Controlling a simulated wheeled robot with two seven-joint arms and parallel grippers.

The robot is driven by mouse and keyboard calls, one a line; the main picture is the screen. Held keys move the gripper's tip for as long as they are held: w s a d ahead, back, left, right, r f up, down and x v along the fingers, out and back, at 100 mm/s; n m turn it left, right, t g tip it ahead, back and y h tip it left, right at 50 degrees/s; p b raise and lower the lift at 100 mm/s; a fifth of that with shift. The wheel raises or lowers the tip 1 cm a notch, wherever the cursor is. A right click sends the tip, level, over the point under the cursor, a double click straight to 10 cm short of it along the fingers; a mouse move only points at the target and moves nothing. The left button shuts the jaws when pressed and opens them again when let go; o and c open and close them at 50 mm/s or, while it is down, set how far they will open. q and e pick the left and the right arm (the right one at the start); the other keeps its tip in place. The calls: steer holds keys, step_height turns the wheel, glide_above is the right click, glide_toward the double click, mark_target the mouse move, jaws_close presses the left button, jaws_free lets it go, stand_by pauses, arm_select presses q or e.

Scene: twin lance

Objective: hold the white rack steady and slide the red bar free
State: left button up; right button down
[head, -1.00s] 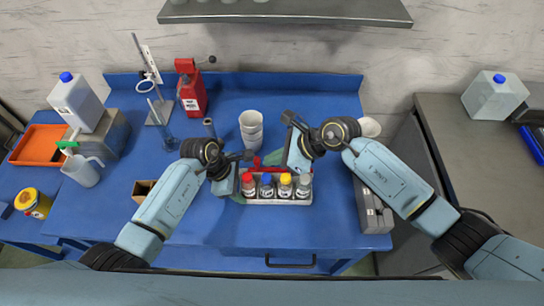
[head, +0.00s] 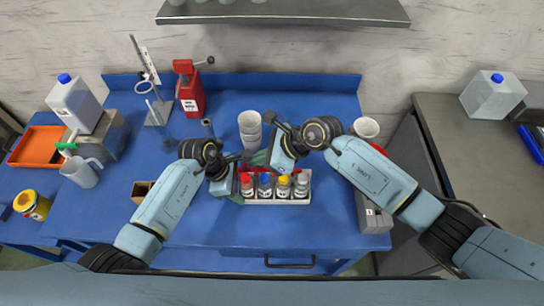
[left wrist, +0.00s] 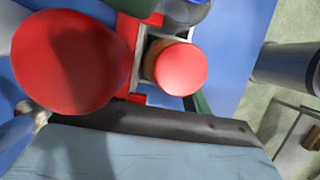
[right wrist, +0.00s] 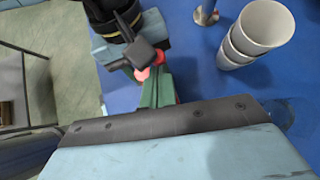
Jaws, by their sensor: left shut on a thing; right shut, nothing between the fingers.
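The white rack (head: 277,202) stands near the front of the blue table and holds a row of small bottles with red, blue, yellow and grey caps. Parts of the red bar (head: 287,170) show behind the bottles; its middle is partly hidden. My left gripper (head: 238,180) is shut at the rack's left end; the left wrist view shows the rack's edge (left wrist: 142,62), the bar (left wrist: 128,30) and a large red knob close by. My right gripper (head: 270,166) is shut and empty behind the rack; in the right wrist view a red knob (right wrist: 143,73) shows beside its green fingers.
Stacked white cups (head: 250,125) stand behind the grippers, and another white cup (head: 366,127) stands to the right. A brown box (head: 142,191) lies left of my left arm. A grey case (head: 373,213) is at the table's right edge. The front table strip is clear.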

arm_select(q)
steer(key=shift+d, duration=0.15)
arm_select(e)
steer(key=d+f+v, duration=0.2)
steer(key=v, duration=1.1)
steer(key=shift+s, duration=0.1)
arm_select(q)
steer(key=o, duration=1.1)
arm_select(e)
steer(key=shift+a, duration=0.1)
arm_select(q)
steer(key=shift+r, duration=0.1)
